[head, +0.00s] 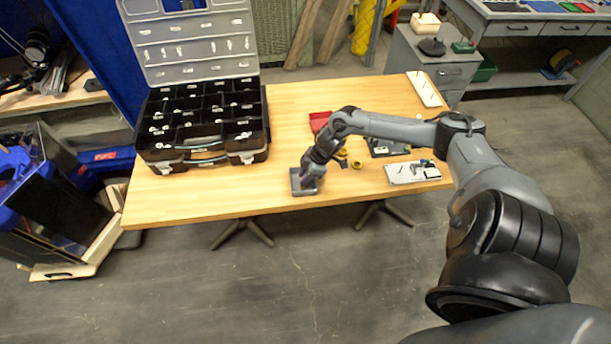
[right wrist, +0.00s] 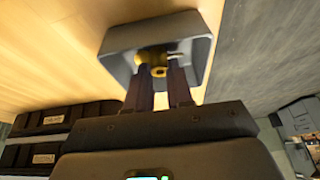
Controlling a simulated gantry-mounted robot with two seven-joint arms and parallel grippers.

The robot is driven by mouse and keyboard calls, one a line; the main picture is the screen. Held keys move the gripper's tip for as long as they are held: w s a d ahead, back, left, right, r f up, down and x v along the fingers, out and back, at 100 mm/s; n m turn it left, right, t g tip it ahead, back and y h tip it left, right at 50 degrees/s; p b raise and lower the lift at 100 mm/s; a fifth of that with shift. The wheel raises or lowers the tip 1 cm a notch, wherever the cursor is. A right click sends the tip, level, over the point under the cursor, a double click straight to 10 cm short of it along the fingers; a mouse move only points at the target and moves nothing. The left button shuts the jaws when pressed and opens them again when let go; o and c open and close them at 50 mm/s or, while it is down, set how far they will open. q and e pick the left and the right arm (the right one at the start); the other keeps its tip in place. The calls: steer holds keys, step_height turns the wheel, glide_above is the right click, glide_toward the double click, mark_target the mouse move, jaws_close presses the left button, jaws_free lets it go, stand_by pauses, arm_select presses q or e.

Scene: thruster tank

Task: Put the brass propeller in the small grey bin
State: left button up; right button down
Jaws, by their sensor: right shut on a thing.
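The small grey bin (head: 303,190) sits near the front edge of the wooden table, and in the right wrist view its rim (right wrist: 205,52) surrounds my fingertips. My right gripper (head: 308,176) points down into the bin. In the right wrist view its two fingers (right wrist: 159,72) are close together, shut on the small brass propeller (right wrist: 158,70), which is inside the bin's opening. Whether the propeller touches the bin floor I cannot tell. The propeller is hidden in the head view. My left gripper is not in view.
A black compartment case (head: 205,120) stands open on the table's left.

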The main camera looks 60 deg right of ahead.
steer(key=shift+f, duration=0.1)
steer(key=c, duration=1)
jaws_free()
